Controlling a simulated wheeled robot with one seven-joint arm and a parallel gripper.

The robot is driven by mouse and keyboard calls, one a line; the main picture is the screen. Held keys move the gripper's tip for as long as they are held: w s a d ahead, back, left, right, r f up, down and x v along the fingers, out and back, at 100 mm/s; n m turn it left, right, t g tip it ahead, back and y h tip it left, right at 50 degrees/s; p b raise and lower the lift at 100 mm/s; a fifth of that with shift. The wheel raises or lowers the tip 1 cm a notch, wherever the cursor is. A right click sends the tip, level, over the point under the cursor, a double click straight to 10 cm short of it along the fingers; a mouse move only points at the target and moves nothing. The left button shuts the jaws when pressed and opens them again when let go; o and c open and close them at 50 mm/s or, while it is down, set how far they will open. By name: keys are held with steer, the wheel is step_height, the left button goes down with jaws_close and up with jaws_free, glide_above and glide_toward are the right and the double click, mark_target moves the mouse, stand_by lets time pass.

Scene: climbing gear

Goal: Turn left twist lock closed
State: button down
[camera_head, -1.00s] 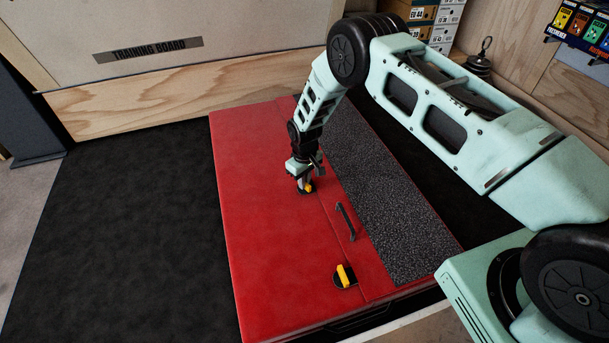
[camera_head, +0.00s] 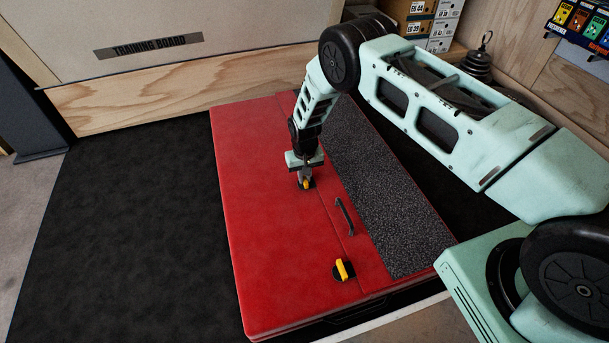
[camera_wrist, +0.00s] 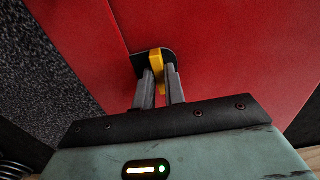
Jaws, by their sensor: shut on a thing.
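The red crash pad (camera_head: 262,220) lies flat and carries two twist locks with yellow handles on black bases. The left twist lock (camera_head: 305,185) is the farther one in the head view, under my gripper (camera_head: 304,180). In the wrist view its yellow handle (camera_wrist: 156,62) sits between my two grey fingers (camera_wrist: 160,88), which are shut on it. The fingers hide part of the handle and base. The other twist lock (camera_head: 343,270) stands free near the pad's near edge, its handle pointing roughly up and down in the picture.
A dark handle (camera_head: 345,217) lies between the locks beside a seam. A grey speckled strip (camera_head: 385,200) runs along the pad's right side. The wooden training board (camera_head: 190,80) stands behind. Black floor matting (camera_head: 130,220) at left is clear.

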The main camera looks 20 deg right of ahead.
mark_target(305, 178)
steer(key=c, duration=1.5)
jaws_free()
steer(key=shift+o, duration=0.2)
steer(key=shift+r, duration=0.1)
step_height(305, 178, up, 17)
steer(key=p, duration=0.7)
steer(key=shift+r, duration=0.1)
